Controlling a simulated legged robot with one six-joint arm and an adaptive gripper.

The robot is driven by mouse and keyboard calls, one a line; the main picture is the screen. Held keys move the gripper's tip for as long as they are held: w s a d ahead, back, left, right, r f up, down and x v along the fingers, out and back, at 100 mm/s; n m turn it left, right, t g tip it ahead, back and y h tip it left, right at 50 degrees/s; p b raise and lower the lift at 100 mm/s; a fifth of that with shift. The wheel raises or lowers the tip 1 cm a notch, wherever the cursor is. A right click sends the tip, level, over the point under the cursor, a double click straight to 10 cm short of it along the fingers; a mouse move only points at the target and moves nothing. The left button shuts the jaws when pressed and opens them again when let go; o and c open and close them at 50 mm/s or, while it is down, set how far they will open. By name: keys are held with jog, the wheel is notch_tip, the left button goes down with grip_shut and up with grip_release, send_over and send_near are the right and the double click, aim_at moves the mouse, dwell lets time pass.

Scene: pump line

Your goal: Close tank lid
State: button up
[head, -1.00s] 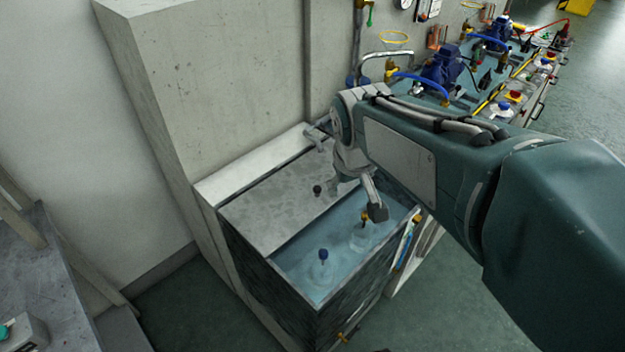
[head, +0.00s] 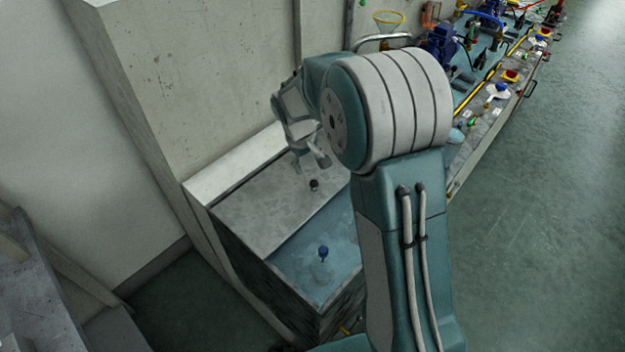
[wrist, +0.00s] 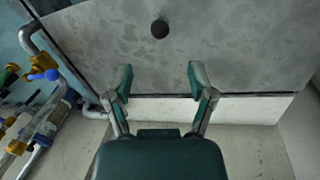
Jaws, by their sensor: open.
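The tank lid (head: 262,211) is a grey, speckled flat panel that covers the back part of the tank (head: 300,305). The front part of the tank is open, with blue water (head: 305,262) showing. A dark round knob (head: 314,185) stands on the lid; it also shows in the wrist view (wrist: 160,29), ahead of the fingers. My gripper (head: 308,166) is above the lid, just behind the knob and apart from it. In the wrist view my gripper (wrist: 158,82) has its two fingers spread wide with nothing between them. My arm hides the tank's right side.
A concrete wall stands behind the tank. Pipes with a blue-handled valve (wrist: 45,75) are close by at the left in the wrist view. A bench with pumps (head: 445,45) runs to the upper right.

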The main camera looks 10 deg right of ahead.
aim_at(313, 181)
jog(key=f, duration=0.3)
jog(key=d+f, duration=0.1)
jog(key=f, duration=0.5)
jog(key=shift+w+d, duration=0.25)
jog(key=shift+w, duration=0.1)
grip_shut()
